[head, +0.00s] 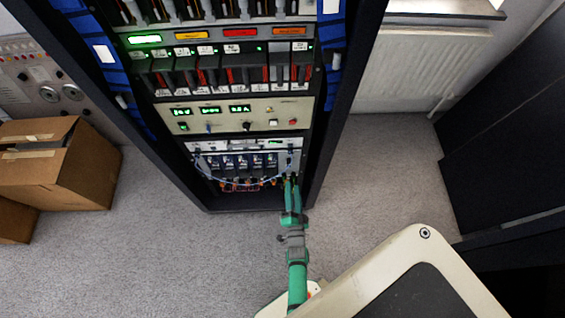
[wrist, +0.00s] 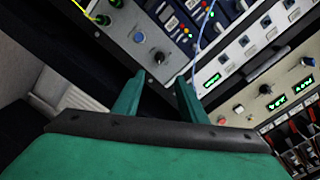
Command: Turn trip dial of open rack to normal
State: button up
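The open rack (head: 326,135) stands ahead in the head view, with stacked panels inside. My gripper (head: 291,179) reaches to the right end of its lowest panel. In the wrist view my gripper (wrist: 160,78) has its two green fingers apart with nothing between them. A small dark-and-silver knob (wrist: 159,57) on a grey panel (wrist: 120,30) lies just beyond the gap between the fingertips. A blue round knob (wrist: 138,37) sits beside it. I cannot read the labels, so I cannot tell which knob is the trip dial or its setting. Contact with the knob is not visible.
A panel with green displays (head: 230,117) is above the lowest panel. Cardboard boxes (head: 65,165) stand at the left. Grey carpet (head: 170,255) is clear in front of the rack.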

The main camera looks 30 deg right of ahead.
aim_at(291, 163)
jog(key=x, duration=1)
jog(key=shift+s+d, duration=0.2)
jog(key=shift+d, duration=0.05)
jog(key=shift+w+d, duration=0.2)
jog(key=shift+w, duration=0.5)
jog(key=shift+w, duration=0.1)
